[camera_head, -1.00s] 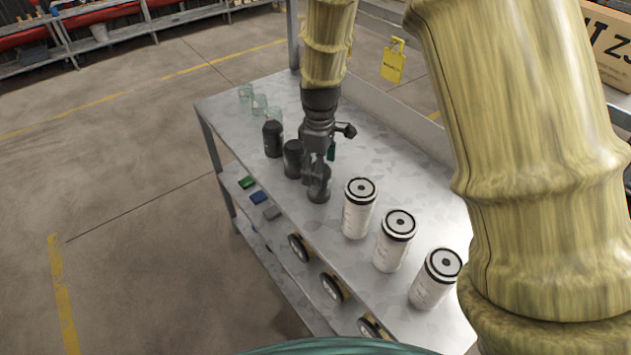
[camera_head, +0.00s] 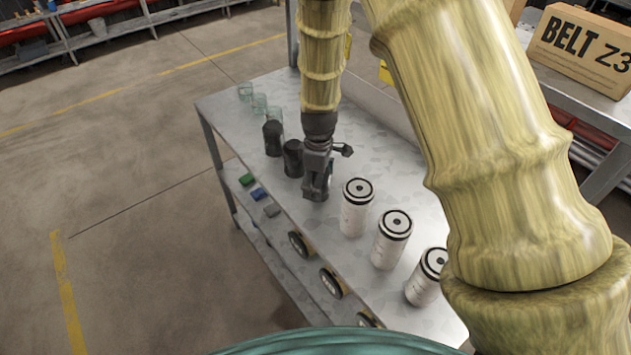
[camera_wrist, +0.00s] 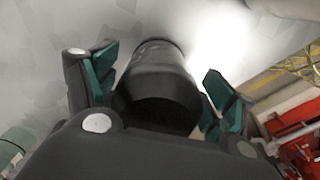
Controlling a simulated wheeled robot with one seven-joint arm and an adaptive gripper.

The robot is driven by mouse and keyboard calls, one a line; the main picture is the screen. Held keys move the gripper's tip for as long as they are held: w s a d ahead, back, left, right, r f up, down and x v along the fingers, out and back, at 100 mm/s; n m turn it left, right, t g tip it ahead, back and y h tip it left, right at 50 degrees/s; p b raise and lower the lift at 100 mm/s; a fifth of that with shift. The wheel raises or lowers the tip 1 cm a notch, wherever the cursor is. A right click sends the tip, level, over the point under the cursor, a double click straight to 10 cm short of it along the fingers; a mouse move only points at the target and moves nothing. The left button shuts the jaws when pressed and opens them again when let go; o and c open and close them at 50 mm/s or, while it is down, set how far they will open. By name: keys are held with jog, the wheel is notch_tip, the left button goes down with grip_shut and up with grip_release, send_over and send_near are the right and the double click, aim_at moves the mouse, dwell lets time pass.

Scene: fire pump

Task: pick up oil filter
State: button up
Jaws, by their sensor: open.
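A row of black cylindrical canisters, which look like the oil filters, stands on the metal table. The first canister (camera_head: 273,138) and the second canister (camera_head: 293,158) are upright at the left. The nearest canister (camera_wrist: 160,85) stands between the two green-padded fingers of my gripper (camera_wrist: 158,92) in the wrist view. The fingers are open, one on each side of it, with a gap showing at least on the right. In the head view my gripper (camera_head: 318,180) reaches down over this canister and hides most of it.
White canisters with black-ringed tops (camera_head: 355,207) stand close to the right of my gripper. Clear green glass-like pieces (camera_head: 259,103) stand at the table's far left end. A lower shelf holds small coloured boxes (camera_head: 258,195) and round gold-rimmed parts (camera_head: 300,244).

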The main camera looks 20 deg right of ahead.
jog(key=c, duration=1.3)
jog(key=shift+o, duration=0.2)
jog(key=shift+r, duration=0.1)
